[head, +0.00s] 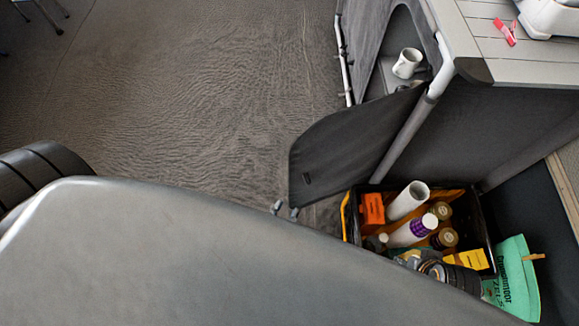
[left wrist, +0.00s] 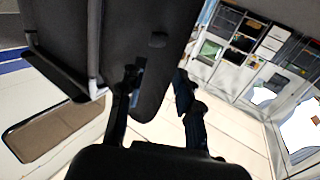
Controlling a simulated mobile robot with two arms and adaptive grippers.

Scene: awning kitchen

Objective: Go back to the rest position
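My left gripper (head: 285,210) shows in the head view only as two small grey fingertips past the edge of my large grey arm. They are near the lower corner of a dark fabric flap (head: 345,140). In the left wrist view the left gripper (left wrist: 157,85) has its two black fingers apart, with nothing visible between them. The dark flap (left wrist: 155,75) lies behind the fingers in that view, and I cannot tell whether they touch it. My right gripper cannot be made out.
The flap hangs open from a cabinet (head: 520,60) with a white mug (head: 407,63) inside. A dark crate (head: 482,215) holds bottles, jars and boxes. A green bag (head: 515,280) lies beside it. A red clip (head: 505,31) is on the cabinet top. Grey floor (head: 200,90) is clear at left.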

